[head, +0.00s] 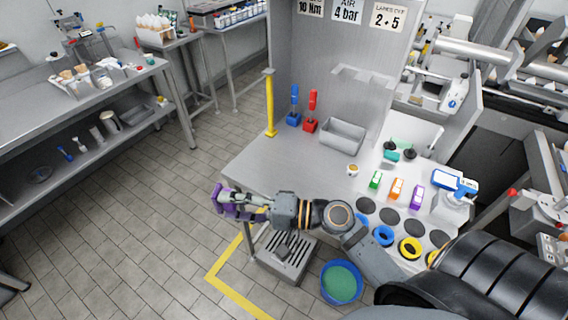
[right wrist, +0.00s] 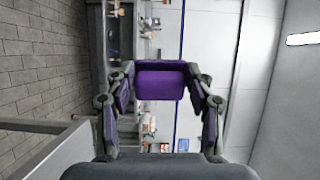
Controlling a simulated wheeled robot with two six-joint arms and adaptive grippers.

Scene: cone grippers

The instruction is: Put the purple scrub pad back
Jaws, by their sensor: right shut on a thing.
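My right gripper (head: 238,204) is shut on the purple scrub pad (head: 228,211), held at the left edge of the steel bench (head: 243,168). In the right wrist view the purple pad (right wrist: 160,85) sits between the two fingertips of the right gripper (right wrist: 161,76), with its broad face to the camera. The fingers hide parts of the pad in the head view. My left gripper is not in view.
Green (head: 375,180), orange (head: 397,188) and purple (head: 416,197) blocks stand on the bench, with dark discs and coloured rings before them. A grey bin (head: 343,136), red and blue tools and a yellow post stand behind. A blue-rimmed bucket (head: 341,282) is below.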

